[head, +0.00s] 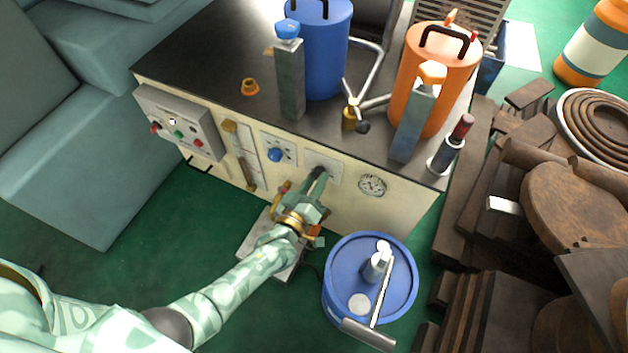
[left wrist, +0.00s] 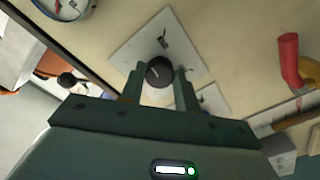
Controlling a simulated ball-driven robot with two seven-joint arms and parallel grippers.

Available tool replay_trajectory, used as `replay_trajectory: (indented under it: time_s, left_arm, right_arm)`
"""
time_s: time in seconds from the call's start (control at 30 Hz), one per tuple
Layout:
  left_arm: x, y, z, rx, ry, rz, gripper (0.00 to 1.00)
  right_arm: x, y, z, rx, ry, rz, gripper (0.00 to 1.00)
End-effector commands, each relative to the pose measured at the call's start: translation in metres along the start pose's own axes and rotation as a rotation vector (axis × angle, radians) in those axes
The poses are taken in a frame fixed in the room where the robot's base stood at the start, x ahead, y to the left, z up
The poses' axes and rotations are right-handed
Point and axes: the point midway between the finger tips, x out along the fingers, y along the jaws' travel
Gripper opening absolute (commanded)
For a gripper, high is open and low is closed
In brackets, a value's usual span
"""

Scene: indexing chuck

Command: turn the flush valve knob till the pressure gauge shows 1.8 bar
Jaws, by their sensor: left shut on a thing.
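The black knob (left wrist: 160,73) sits on a white plate (left wrist: 183,50) on the cream front panel, in the left wrist view. My left gripper (left wrist: 158,85) is shut on the knob, one finger on each side. In the head view my left gripper (head: 318,176) reaches the same plate (head: 334,166) and mostly hides the knob. The round white pressure gauge (head: 372,185) is to the right of the gripper; its reading is too small to tell. Part of the gauge (left wrist: 62,8) also shows at the top left of the left wrist view, cut by the frame. My right gripper is not in view.
A blue knob (head: 276,155) and a switch box (head: 180,121) are left on the panel. A red handle (left wrist: 289,60) is at the right in the left wrist view. A blue drum (head: 337,274) stands below the gauge. Wooden pieces (head: 560,192) are stacked at the right.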

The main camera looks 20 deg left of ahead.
Motion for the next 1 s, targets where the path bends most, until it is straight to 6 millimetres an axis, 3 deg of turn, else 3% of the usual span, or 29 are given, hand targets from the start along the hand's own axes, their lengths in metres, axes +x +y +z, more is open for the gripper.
replay_trajectory:
  time_s: [0.5, 1.0]
  left_arm:
    - [-0.001, 0.0, 0.001, -0.446, -0.004, -0.002, 0.09]
    - [-0.002, -0.001, 0.001, -0.634, -0.003, -0.004, 0.09]
  right_arm:
    - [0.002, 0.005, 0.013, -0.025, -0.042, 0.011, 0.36]
    - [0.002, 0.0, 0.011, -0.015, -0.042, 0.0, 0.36]
